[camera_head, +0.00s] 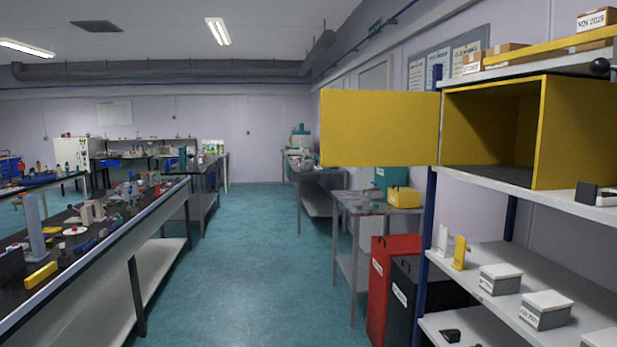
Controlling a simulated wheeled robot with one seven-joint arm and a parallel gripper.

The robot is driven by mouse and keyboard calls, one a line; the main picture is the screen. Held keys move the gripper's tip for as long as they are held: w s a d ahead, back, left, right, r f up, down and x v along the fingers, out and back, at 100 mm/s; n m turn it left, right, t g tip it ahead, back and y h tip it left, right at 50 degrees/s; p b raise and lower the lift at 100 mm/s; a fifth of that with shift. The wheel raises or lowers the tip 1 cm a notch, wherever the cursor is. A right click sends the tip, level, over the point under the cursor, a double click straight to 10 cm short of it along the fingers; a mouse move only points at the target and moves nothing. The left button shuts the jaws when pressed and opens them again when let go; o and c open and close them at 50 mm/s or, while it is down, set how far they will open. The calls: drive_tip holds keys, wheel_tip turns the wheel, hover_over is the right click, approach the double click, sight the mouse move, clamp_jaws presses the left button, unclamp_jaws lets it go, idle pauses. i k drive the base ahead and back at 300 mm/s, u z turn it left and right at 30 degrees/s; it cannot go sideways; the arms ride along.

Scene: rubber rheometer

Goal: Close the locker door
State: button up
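A yellow locker (568,130) stands on the upper shelf of a rack at the right. Its yellow door (380,128) is wide open and swung out to the left of the opening, with its flat face toward me. The locker's inside (490,125) looks empty, with a dark floor. No handle shows clearly on the door. My gripper is not in view.
The locker's shelf (470,180) has a dark blue post (428,225). White boxes (545,309) sit on the shelf below. Red (390,275) and black bins stand on the floor. A cluttered bench (100,250) runs along the left. The aisle floor (250,260) between is clear.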

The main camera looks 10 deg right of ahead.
sight(359, 129)
drive_tip(key=i, duration=3.7)
drive_tip(key=z, duration=3.2)
